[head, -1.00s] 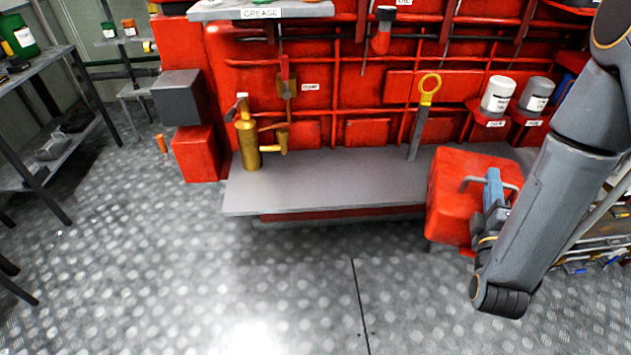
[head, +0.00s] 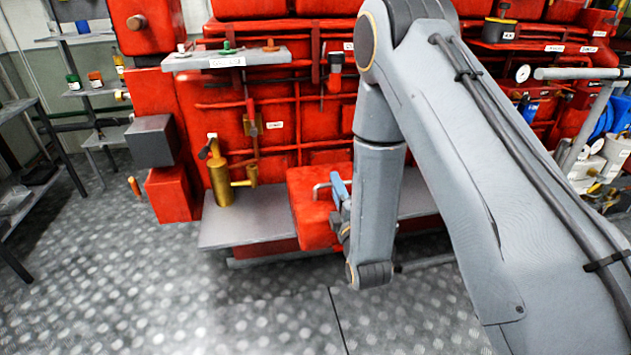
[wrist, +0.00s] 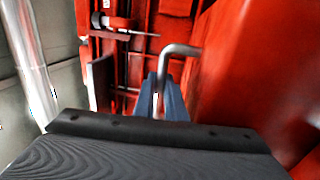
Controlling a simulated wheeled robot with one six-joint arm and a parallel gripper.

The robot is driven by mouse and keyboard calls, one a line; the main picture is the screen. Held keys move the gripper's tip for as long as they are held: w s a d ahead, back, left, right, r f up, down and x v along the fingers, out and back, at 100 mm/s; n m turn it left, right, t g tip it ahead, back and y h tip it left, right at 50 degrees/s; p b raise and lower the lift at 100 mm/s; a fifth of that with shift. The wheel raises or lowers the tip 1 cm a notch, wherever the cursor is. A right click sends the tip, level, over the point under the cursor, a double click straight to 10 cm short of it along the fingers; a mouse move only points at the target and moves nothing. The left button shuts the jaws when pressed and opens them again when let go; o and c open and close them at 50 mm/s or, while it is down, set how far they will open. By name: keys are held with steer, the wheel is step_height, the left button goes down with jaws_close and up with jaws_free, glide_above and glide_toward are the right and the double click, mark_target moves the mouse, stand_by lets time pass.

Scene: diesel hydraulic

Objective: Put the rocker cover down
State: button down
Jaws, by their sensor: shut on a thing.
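The rocker cover is a red box (head: 308,222) with a bent grey metal handle (head: 320,188) on its upper part. In the head view it overlaps the middle of the grey bench (head: 235,222); I cannot tell whether it touches it. My gripper (head: 338,188), with blue fingers, is shut on the handle. In the wrist view my gripper (wrist: 164,100) has the handle (wrist: 180,50) between its fingers, and the red side of the cover (wrist: 245,70) fills the right. My arm hides the cover's right side.
A brass pump (head: 221,178) stands on the bench left of the cover. A grey shelf (head: 225,60) labelled for grease is above. A grey box (head: 152,140) and a red block (head: 172,195) are at the bench's left end. The floor in front is clear.

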steer(key=p, duration=0.2)
glide_above(320, 167)
steer(key=shift+s+d+r, duration=0.1)
steer(key=shift+s+d, duration=0.15)
steer(key=shift+s, duration=0.1)
step_height(320, 167, down, 2)
steer(key=shift+s+f, duration=0.1)
steer(key=shift+f+p, duration=0.4)
steer(key=shift+f, duration=1.45)
steer(key=shift+w+f, duration=0.2)
steer(key=shift+f, duration=0.55)
steer(key=c, duration=1.8)
jaws_free()
steer(key=shift+s+f, duration=0.1)
steer(key=shift+f, duration=0.05)
